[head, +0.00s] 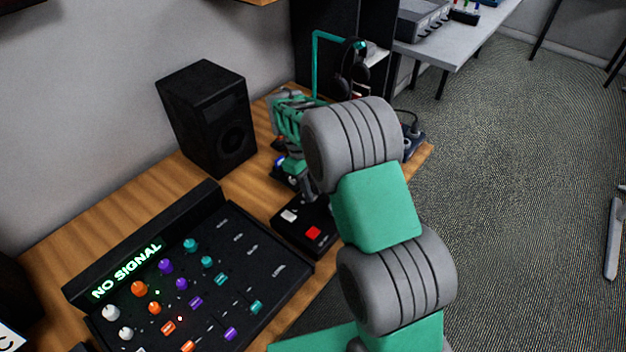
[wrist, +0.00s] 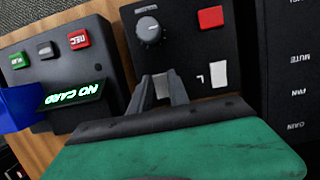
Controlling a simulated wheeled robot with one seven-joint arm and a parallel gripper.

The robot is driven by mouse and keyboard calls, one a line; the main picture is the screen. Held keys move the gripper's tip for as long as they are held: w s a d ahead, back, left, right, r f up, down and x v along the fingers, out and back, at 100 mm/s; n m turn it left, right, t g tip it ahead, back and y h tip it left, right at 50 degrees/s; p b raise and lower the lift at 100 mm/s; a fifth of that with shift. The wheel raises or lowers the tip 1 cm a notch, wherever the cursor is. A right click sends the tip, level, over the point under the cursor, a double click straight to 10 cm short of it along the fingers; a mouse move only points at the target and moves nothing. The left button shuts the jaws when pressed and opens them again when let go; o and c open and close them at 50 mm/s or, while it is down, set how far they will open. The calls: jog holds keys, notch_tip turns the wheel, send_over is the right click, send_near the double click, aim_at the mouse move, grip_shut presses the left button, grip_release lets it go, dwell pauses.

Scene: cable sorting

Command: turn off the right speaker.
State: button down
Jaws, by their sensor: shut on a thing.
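A black control box (wrist: 205,50) shows in the wrist view with a grey knob (wrist: 149,30), a red button (wrist: 210,17) and a white switch (wrist: 218,74) beside an "L" mark. My gripper (wrist: 160,80) is over this box, its two fingers closed around a small pale switch (wrist: 160,85) below the knob. Any label on that switch is hidden. In the head view, the box (head: 283,237) lies partly behind my arm, with the white switch and red button showing. A black speaker (head: 205,118) stands upright against the wall.
A mixer (head: 250,257) with a "NO SIGNAL" display lies close to the box. In the wrist view, a recorder (wrist: 60,62) with a "NO CARD" display sits close on the left. A headphone stand (head: 316,60) is at the desk's far end. Carpet is open at right.

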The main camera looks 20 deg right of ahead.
jog(key=c, duration=1.2)
grip_release()
jog(key=shift+c, duration=0.2)
jog(key=shift+r, duration=0.1)
jog(key=p+v, duration=0.1)
jog(key=v, duration=0.6)
jog(key=shift+r, duration=0.3)
jog(key=shift+w, duration=0.1)
